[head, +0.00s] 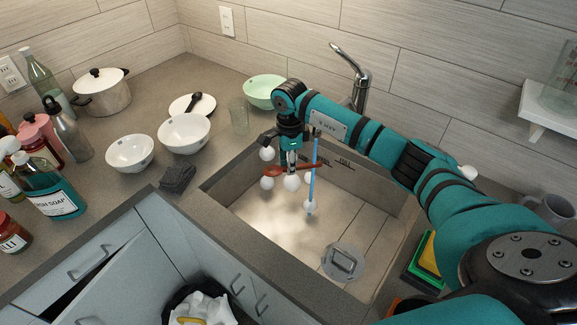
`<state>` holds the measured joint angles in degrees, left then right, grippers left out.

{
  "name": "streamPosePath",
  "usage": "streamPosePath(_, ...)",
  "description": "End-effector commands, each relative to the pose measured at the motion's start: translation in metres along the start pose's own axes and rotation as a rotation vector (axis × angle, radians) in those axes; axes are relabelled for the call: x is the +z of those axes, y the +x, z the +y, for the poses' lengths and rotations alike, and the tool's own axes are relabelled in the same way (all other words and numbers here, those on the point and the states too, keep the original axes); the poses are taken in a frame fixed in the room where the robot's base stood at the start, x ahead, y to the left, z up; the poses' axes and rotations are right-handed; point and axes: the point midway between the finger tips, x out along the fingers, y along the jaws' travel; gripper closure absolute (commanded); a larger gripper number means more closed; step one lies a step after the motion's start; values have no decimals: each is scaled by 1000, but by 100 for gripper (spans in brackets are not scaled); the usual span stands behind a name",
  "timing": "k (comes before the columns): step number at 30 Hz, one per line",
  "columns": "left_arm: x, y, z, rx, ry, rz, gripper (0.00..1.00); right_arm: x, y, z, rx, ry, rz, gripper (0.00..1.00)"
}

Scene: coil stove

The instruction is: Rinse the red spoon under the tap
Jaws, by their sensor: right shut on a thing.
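The red spoon (306,166) is held by my right gripper (280,180) above the left part of the sink (375,215). The gripper is shut on it, and one end sticks out to the right. A thin blue water stream (312,178) falls beside the gripper, and the spoon's right end overlaps it in the picture. I cannot tell whether they touch. The tap (359,80) stands behind the sink, its lower part hidden by my right arm. My left gripper is not in view.
A drain (343,262) is in the basin. A yellow and green sponge (428,258) lies to the right.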

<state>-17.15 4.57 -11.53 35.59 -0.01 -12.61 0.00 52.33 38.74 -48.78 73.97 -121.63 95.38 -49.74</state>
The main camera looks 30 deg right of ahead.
Motion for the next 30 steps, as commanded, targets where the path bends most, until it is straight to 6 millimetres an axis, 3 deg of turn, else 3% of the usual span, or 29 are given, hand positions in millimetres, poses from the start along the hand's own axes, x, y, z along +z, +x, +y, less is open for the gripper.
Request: streamPosePath(30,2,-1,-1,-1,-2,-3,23,-9,0,7,0,0,0,100)
